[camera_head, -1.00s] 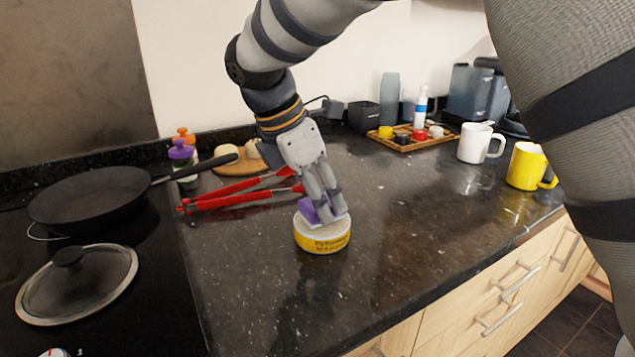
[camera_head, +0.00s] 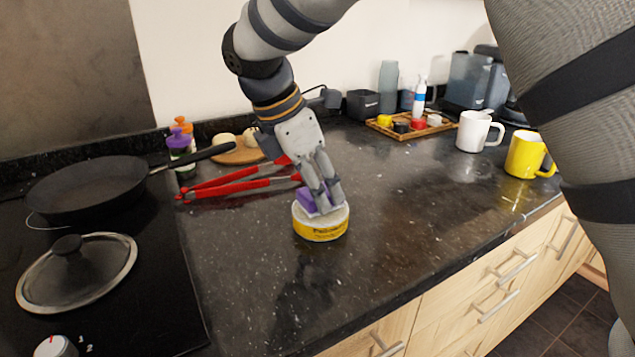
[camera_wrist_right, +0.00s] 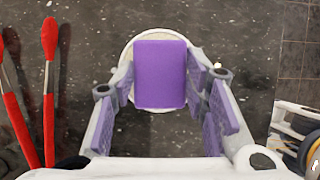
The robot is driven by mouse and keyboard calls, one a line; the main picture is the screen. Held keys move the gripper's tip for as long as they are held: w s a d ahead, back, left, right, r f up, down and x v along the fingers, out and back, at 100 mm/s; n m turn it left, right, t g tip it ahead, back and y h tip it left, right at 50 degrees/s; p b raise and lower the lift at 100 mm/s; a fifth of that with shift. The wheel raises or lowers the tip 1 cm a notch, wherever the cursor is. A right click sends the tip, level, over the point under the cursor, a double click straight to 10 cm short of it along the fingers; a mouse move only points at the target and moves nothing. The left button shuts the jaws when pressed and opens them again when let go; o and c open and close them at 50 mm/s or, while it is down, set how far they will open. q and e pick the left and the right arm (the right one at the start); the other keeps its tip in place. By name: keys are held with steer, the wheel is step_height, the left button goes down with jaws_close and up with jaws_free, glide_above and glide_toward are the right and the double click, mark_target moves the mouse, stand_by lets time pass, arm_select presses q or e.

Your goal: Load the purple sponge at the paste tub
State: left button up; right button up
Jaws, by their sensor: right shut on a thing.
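The purple sponge (camera_head: 306,201) is held between the fingers of my right gripper (camera_head: 323,207). The paste tub (camera_head: 320,229) is a short round tub with a yellow band and a pale top, standing on the dark counter. The sponge is at the tub's top; whether it touches the paste cannot be told. In the right wrist view the sponge (camera_wrist_right: 160,74) sits between the fingers of my right gripper (camera_wrist_right: 160,85), with the pale round tub top (camera_wrist_right: 128,52) behind it. The lower fingers hide part of the sponge in the head view. My left gripper is not in view.
Red tongs (camera_head: 235,188) lie left of the tub. A black pan (camera_head: 85,188) and a glass lid (camera_head: 75,272) are at the left. A wooden tray (camera_head: 385,130), a white mug (camera_head: 475,133) and a yellow mug (camera_head: 525,155) stand behind right. The counter in front of the tub is clear.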

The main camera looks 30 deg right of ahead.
steer(key=shift+f, duration=0.45)
stand_by(1.3)
steer(key=shift+r, duration=3.6)
steer(key=shift+f, duration=0.1)
